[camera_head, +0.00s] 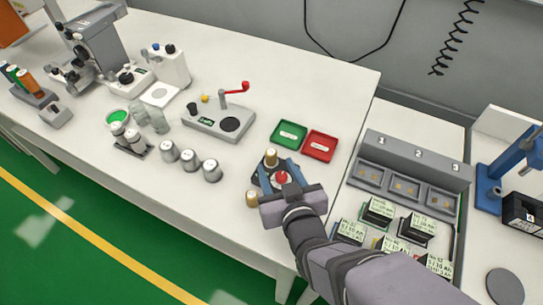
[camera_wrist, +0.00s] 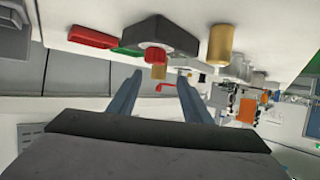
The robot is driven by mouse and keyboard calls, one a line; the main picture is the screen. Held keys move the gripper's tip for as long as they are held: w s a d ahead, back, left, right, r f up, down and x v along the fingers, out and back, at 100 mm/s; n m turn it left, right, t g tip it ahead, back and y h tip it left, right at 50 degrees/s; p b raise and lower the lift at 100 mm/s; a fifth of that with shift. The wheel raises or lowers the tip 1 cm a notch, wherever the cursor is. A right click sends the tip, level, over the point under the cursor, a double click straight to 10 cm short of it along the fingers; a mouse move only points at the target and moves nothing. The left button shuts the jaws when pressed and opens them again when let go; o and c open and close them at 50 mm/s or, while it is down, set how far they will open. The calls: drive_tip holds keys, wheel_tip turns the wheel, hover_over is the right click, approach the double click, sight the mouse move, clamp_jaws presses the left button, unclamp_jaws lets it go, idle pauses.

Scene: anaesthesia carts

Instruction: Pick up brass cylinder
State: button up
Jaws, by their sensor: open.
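A brass cylinder (camera_head: 252,198) stands on the white table just left of my gripper in the head view. It is at upper right in the wrist view (camera_wrist: 221,45), outside the fingers. A second brass piece (camera_head: 271,157) rises from a dark fixture (camera_wrist: 170,36) with a red knob (camera_head: 281,177). In the wrist view its end (camera_wrist: 158,72) shows just beyond the red knob. My gripper (camera_head: 277,168) is open and empty, its blue fingers spread over the fixture in the head view. The wrist view shows the fingertips (camera_wrist: 160,75) apart, with nothing held.
Green (camera_head: 289,135) and red (camera_head: 320,145) trays lie beyond the fixture. Several metal cylinders (camera_head: 188,160) and a grey device with a red crank (camera_head: 218,122) stand to the left. A slotted grey rack (camera_head: 418,158) and labelled boxes stand right. Bare table lies left of the fixture.

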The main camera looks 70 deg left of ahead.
sight(273, 158)
drive_tip(key=shift+p+x, duration=1.05)
drive_tip(key=shift+x, duration=2.4)
drive_tip(key=shift+w+r, duration=0.1)
drive_tip(key=shift+r, duration=0.1)
clamp_jaws()
